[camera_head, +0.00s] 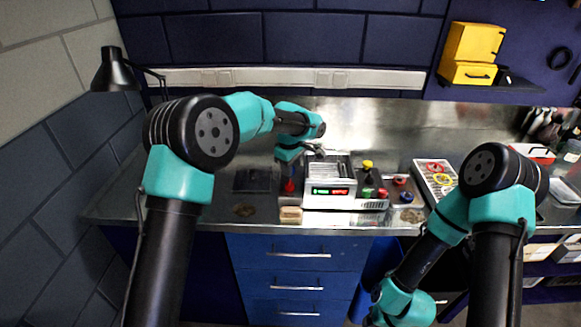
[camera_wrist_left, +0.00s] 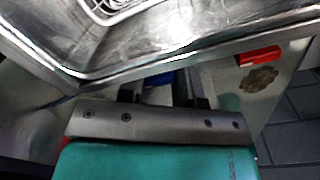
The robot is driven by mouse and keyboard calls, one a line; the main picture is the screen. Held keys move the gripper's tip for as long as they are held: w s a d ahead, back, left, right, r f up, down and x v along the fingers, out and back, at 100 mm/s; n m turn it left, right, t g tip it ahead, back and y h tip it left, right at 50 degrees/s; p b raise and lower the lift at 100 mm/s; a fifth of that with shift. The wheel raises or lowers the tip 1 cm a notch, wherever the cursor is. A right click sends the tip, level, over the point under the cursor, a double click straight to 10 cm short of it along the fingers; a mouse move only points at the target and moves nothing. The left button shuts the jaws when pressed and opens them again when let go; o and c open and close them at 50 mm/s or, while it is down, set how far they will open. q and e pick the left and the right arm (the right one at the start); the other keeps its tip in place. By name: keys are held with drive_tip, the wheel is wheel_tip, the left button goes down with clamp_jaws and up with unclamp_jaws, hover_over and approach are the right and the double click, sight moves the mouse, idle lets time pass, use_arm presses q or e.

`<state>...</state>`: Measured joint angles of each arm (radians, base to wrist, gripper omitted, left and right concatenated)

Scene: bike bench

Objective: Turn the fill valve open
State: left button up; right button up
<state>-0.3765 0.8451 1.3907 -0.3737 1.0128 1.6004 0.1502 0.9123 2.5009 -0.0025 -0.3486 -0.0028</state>
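A bench-top machine (camera_head: 330,185) with a steel basin and green and red displays stands on the steel bench. A red part (camera_head: 289,186) stands at its left side; I cannot tell for sure whether it is the fill valve. My left gripper (camera_head: 315,150) is above the machine's back left part. The left wrist view shows the steel basin rim (camera_wrist_left: 150,72) close in front and a red block (camera_wrist_left: 258,56) beside it. Two dark finger stubs (camera_wrist_left: 165,97) stand apart with a gap between them; their tips are hidden. My right gripper is out of view.
Bottles with yellow and red caps (camera_head: 367,165) stand right of the machine, near a tray (camera_head: 435,180) of small parts. A dark flat pad (camera_head: 252,181) lies to the left. A small tan block (camera_head: 291,215) sits at the front edge. A lamp (camera_head: 115,72) stands back left.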

use_arm(q)
drive_tip(key=c, duration=0.3)
drive_tip(key=shift+m, duration=0.4)
drive_tip(key=m, duration=0.2)
drive_tip(key=shift+m, duration=0.4)
drive_tip(key=m, duration=0.3)
drive_tip(key=shift+m, duration=0.3)
drive_tip(key=m, duration=0.6)
drive_tip(key=shift+a+g, duration=0.1)
drive_tip(key=shift+g, duration=0.3)
drive_tip(key=o, duration=0.9)
